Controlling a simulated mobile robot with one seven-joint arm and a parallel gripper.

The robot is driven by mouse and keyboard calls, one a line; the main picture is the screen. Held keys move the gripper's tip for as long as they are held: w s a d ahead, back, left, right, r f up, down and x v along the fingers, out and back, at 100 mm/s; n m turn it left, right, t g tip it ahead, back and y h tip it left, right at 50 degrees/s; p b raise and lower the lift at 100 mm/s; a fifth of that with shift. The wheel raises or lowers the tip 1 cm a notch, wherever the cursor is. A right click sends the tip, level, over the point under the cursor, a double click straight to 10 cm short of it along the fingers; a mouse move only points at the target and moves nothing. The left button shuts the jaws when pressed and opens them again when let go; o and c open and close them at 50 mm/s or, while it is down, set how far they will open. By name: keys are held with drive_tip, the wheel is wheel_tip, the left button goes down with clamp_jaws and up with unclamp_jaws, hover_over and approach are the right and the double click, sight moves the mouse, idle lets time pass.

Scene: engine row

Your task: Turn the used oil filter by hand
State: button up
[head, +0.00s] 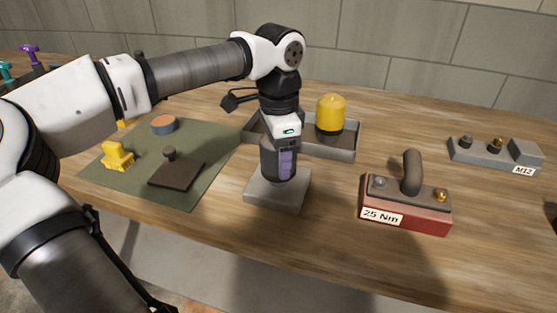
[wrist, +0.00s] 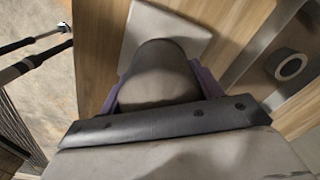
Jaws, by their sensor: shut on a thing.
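My gripper (head: 281,165) is upright over a pale grey block (head: 277,193) near the front of the bench. Its purple fingers show on both sides of a dark grey rounded body in the wrist view, which I take for the used oil filter (wrist: 157,72). The gripper is shut on it. The filter stands on the block, whose pale top also shows in the wrist view (wrist: 190,35).
Behind stands a grey tray (head: 343,153) with a yellow-topped cylinder (head: 331,113). Right are a red box (head: 425,221) marked 25 Nm with a dark handle, and a grey M12 block (head: 490,157). A green mat (head: 210,153) at left holds a yellow piece (head: 117,157) and a brown plate (head: 176,174).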

idle(0.3)
drive_tip(key=shift+f+n+b, duration=0.2)
drive_tip(key=shift+n+b, duration=0.5)
drive_tip(key=shift+n, duration=0.1)
drive_tip(key=shift+r+n, duration=0.2)
drive_tip(key=shift+n, duration=0.9)
drive_tip(key=o, duration=1.3)
